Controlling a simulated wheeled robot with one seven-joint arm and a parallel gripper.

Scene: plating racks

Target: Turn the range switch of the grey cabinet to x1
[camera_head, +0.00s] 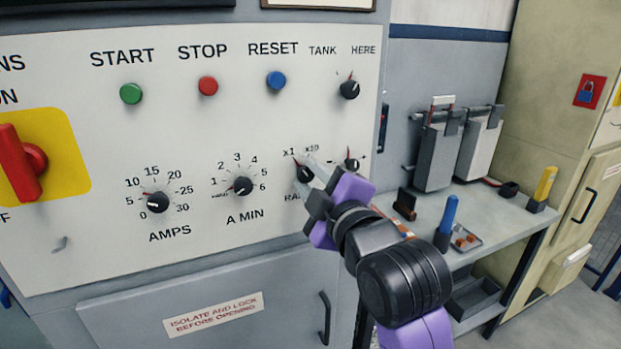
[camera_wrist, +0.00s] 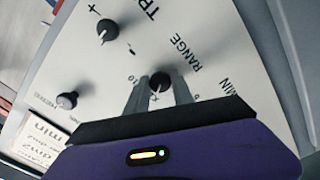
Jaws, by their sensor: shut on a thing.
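The grey cabinet's white panel (camera_head: 100,220) faces me. Its range switch (camera_head: 304,173) is a small black knob, below the "x1" and "x10" marks and above the partly covered "RANGE" label. My gripper (camera_head: 311,172) is at this knob, its pale fingers shut on it. In the wrist view the range switch (camera_wrist: 160,83) shows between the two fingertips (camera_wrist: 159,92). The fingers hide part of the knob. In the head view a red line by the knob points up and slightly left, toward "x1"; the knob's own pointer is too small to read surely.
Another black knob (camera_head: 351,165) sits close to the right of the range switch, partly behind my gripper. The A MIN knob (camera_head: 241,186) is to the left, the TANK knob (camera_head: 349,89) above right. A bench (camera_head: 480,215) with tools stands at right.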

